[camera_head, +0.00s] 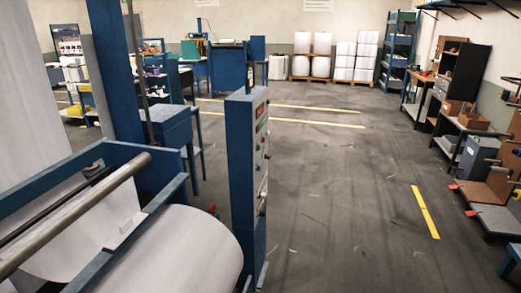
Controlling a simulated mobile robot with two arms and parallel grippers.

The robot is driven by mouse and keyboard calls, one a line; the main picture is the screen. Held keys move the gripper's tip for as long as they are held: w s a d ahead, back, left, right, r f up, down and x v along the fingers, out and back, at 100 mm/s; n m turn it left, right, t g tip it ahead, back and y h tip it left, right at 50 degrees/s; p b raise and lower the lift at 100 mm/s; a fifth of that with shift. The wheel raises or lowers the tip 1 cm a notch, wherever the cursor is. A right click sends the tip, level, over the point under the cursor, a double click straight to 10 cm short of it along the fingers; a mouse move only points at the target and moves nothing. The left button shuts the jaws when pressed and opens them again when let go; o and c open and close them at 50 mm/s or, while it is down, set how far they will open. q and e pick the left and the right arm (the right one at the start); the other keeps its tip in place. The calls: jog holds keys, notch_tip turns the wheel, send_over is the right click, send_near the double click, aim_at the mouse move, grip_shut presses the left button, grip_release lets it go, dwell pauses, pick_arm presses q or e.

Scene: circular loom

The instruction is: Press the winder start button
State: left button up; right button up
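The winder (175,190) fills the lower left, with blue frame bars, metal rods and a large white roll (185,250). A tall blue control post (240,185) stands just right of the roll. Its narrow panel (262,150) faces right and is seen at a steep angle. Several small buttons and marks in red, green and white show on it, too small to tell which is the start button. Neither of my grippers is in view.
Open grey floor (340,200) lies right of the post, with yellow floor lines (425,212). Benches and carts (480,155) line the right wall. Stacked white rolls on pallets (313,55) stand at the back. Blue machines and tables (175,130) stand behind the winder.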

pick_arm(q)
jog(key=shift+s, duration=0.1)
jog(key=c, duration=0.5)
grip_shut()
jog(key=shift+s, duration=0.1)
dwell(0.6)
